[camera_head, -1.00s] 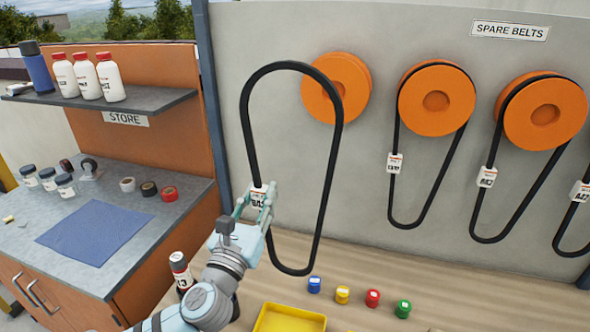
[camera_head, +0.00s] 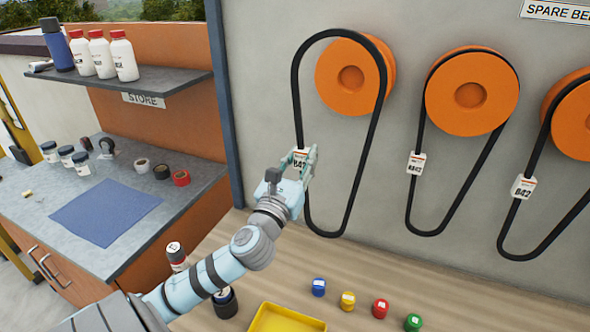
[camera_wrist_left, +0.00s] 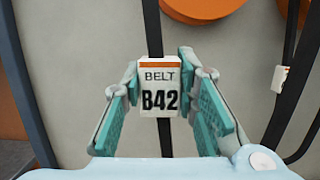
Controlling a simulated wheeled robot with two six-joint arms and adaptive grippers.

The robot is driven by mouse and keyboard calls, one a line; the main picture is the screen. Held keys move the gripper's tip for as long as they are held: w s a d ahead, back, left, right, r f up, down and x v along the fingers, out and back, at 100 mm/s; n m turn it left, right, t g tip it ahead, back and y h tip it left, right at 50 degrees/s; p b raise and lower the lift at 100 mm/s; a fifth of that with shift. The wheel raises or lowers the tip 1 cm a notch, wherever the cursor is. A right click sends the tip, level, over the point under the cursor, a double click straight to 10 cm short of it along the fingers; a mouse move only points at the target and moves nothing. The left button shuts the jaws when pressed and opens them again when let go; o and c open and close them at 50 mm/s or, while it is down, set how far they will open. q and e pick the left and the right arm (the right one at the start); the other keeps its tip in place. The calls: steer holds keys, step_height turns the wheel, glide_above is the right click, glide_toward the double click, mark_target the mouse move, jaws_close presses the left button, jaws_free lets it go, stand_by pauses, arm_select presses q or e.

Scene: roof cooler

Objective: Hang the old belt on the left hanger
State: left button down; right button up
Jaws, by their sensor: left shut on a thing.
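The old belt (camera_head: 295,92) is a long black loop with a white tag (camera_wrist_left: 160,87) reading "BELT B42". My left gripper (camera_head: 305,158) is shut on the belt's left strand at the tag. The left hanger (camera_head: 350,77) is an orange disc on the grey wall. In the head view the belt's upper loop frames this disc, with a gap above and to the left of it. I cannot tell whether the belt is around the disc or in front of it. My right gripper is not in view.
Two more orange hangers, a middle one (camera_head: 470,92) and a right one (camera_head: 575,118), carry tagged belts. Below are several coloured small pots, including a blue one (camera_head: 318,287), and a yellow tray (camera_head: 285,318). A store shelf (camera_head: 150,82) and counter stand at left.

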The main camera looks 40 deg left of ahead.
arm_select(q)
steer(key=f+b+x, duration=0.2)
steer(key=x, duration=0.7)
steer(key=shift+w+f, duration=0.2)
steer(key=shift+f, duration=0.1)
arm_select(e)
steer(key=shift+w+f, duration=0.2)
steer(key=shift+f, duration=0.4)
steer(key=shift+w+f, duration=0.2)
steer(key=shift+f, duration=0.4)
arm_select(q)
steer(key=shift+s, duration=0.1)
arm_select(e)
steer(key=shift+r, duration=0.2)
arm_select(q)
steer(key=shift+s+d+p, duration=0.1)
steer(key=shift+s+p, duration=0.15)
steer(key=shift+p, duration=0.2)
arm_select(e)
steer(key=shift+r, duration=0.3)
arm_select(q)
steer(key=shift+p, duration=0.3)
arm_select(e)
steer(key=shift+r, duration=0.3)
